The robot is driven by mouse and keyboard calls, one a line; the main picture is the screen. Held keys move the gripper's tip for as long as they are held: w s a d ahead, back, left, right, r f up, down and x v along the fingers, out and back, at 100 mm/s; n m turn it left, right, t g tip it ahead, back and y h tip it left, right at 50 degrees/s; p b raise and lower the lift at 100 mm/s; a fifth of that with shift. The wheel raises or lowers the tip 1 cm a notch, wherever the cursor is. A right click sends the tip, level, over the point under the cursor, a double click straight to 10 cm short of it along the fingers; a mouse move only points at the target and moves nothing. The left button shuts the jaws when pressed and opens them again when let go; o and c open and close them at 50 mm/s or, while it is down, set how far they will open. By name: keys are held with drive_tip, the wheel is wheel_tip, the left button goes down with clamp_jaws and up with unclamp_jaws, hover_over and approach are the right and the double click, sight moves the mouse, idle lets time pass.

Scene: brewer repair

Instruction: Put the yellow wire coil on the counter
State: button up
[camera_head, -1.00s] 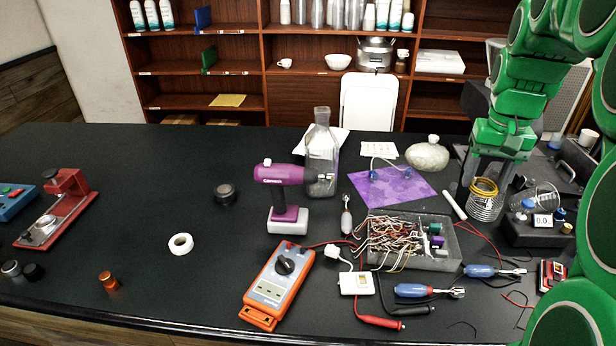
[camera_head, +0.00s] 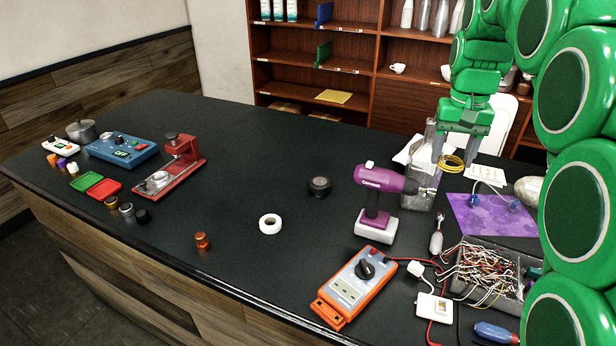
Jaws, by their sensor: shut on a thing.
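The yellow wire coil (camera_head: 452,166) hangs between the fingertips of my gripper (camera_head: 454,160) at the upper right. My gripper points down and is shut on the coil.
A purple drill (camera_head: 377,200), a clear bottle (camera_head: 420,190), a purple mat (camera_head: 490,214) and a box of wires (camera_head: 512,290) crowd the right side. An orange multimeter (camera_head: 354,285) and white tape roll (camera_head: 270,224) lie nearer. The counter's middle left is clear.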

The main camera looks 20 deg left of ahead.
drive_tip(key=a, duration=0.5)
drive_tip(key=s+a+n, duration=0.1)
drive_tip(key=a, duration=0.4)
drive_tip(key=a+n, duration=0.1)
drive_tip(key=a, duration=0.4)
drive_tip(key=shift+s+a, duration=0.1)
drive_tip(key=shift+s, duration=0.05)
drive_tip(key=s+a+f+n, duration=0.1)
drive_tip(key=s+a+n, duration=0.1)
drive_tip(key=s+a, duration=0.5)
drive_tip(key=s+a+n, duration=0.1)
drive_tip(key=s+a, duration=0.2)
drive_tip(key=a, duration=0.8)
drive_tip(key=s+a+f+n, duration=0.1)
drive_tip(key=s+a+n, duration=0.1)
drive_tip(key=s+a, duration=0.5)
hover_over(236, 207)
drive_tip(key=shift+s+d+f, duration=0.1)
drive_tip(key=shift+f, duration=3.2)
drive_tip(key=shift+s+d+f, duration=0.1)
drive_tip(key=shift+f, duration=3.2)
drive_tip(key=shift+s+d+f, duration=0.1)
drive_tip(key=shift+f, duration=3.2)
drive_tip(key=shift+f, duration=0.1)
drive_tip(key=shift+w+a+f, duration=0.2)
drive_tip(key=shift+a+f, duration=0.05)
drive_tip(key=shift+f, duration=1.55)
